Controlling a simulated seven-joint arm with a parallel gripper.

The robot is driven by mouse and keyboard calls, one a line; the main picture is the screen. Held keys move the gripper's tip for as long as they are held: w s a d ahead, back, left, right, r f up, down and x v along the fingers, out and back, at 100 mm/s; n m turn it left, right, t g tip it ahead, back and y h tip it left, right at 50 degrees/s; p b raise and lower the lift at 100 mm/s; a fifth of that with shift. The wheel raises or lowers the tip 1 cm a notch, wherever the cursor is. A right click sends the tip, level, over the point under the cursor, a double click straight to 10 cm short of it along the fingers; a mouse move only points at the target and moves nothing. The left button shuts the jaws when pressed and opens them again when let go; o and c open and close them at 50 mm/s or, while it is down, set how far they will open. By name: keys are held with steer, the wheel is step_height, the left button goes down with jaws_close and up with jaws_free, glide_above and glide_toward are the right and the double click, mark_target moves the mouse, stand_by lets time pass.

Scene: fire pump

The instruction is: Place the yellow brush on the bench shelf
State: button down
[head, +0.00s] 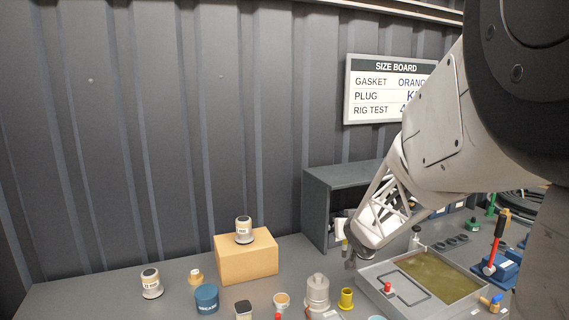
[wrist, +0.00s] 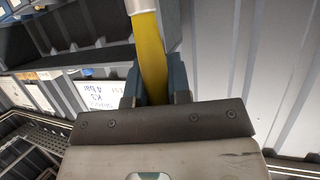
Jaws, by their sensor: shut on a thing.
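In the wrist view my gripper (wrist: 155,95) is shut on the yellow brush (wrist: 149,50). Its yellow handle runs up from between the two fingers to the top edge of the picture, where a pale part starts. The rest of the brush is out of view. The bench shelf is a grey box-like unit (head: 337,178) against the wall in the head view, open at the front, with some small items inside. My arm covers its right part. In the head view the end of my arm is just in front of the shelf opening, and the fingers are not clear there.
A cardboard box (head: 246,257) with a small canister (head: 243,230) on top stands left. Several jars, a grey fitting (head: 317,290) and a yellow cup (head: 346,299) crowd the front.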

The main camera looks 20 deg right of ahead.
steer(key=w+d+r, duration=0.2)
steer(key=w+r, duration=0.5)
steer(key=r, duration=0.3)
steer(key=w+d+r, duration=0.3)
steer(key=w+r, duration=0.4)
steer(key=r, duration=0.3)
steer(key=shift+w+d+r+m+h, duration=0.15)
steer(key=shift+d+m+h, duration=0.15)
steer(key=shift+w, duration=0.1)
steer(key=w+d, duration=0.3)
steer(key=w, duration=0.4)
steer(key=w+d+f, duration=0.1)
steer(key=w+d, duration=0.2)
steer(key=w, duration=0.4)
steer(key=shift+w+d+f, duration=0.15)
steer(key=shift+d+f, duration=0.1)
steer(key=shift+d, duration=0.1)
steer(key=shift+f, duration=0.15)
steer(key=shift+f, duration=1.6)
steer(key=shift+f, duration=0.1)
steer(key=c, duration=1.1)
jaws_free()
steer(key=shift+o, duration=0.2)
